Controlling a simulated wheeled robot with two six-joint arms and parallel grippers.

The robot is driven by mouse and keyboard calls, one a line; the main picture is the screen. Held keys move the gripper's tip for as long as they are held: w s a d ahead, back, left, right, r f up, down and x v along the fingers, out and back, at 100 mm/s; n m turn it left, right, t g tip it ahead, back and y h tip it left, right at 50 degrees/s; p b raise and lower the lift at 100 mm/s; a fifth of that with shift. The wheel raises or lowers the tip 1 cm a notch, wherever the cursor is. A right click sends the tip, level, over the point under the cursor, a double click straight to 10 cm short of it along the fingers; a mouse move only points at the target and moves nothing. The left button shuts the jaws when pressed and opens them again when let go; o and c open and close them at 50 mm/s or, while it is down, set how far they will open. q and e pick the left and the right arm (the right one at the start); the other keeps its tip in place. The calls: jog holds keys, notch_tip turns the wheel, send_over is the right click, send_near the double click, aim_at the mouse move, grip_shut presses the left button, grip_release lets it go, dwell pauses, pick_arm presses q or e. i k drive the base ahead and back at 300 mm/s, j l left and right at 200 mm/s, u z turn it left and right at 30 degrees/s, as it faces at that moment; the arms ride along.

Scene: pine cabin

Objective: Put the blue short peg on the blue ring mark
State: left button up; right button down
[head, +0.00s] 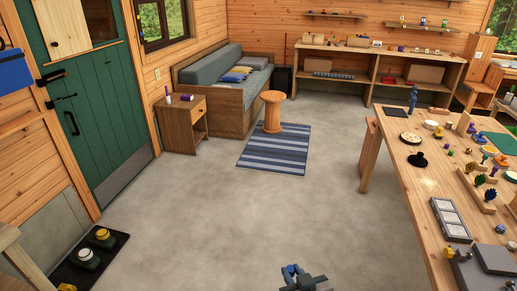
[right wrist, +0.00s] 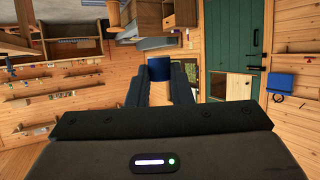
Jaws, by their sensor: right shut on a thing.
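My right gripper (head: 297,277) is at the bottom middle of the head view, over open floor and left of the long workbench. Its two dark fingers (right wrist: 160,82) show in the right wrist view, shut on a blue piece that looks like the blue short peg (right wrist: 159,68). The blue peg also shows at the gripper in the head view (head: 289,271). The peg is in the air, away from any table. I cannot pick out the blue ring mark in either view. My left gripper is not in view.
The workbench (head: 389,150) on the right carries many small items, including a grey-white tray (head: 450,219) and a black knobbed piece (head: 417,160). A striped rug (head: 274,152), round stool (head: 272,110) and nightstand (head: 183,122) stand farther back. The middle floor is clear.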

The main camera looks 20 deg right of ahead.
aim_at(418, 137)
jog(key=i+l+z, duration=0.2)
jog(key=i+z, duration=0.45)
jog(key=i, duration=0.25)
jog(key=i+z, duration=0.35)
jog(key=i, duration=0.15)
jog(key=i+z, duration=0.2)
jog(key=i, duration=0.35)
jog(key=i+j+z, duration=0.15)
jog(key=i, duration=0.4)
jog(key=i+j+z, duration=0.2)
jog(key=i, duration=0.35)
jog(key=i+z, duration=0.35)
jog(key=i+j+z, duration=0.1)
jog(key=i+z, duration=0.25)
jog(key=i, duration=0.2)
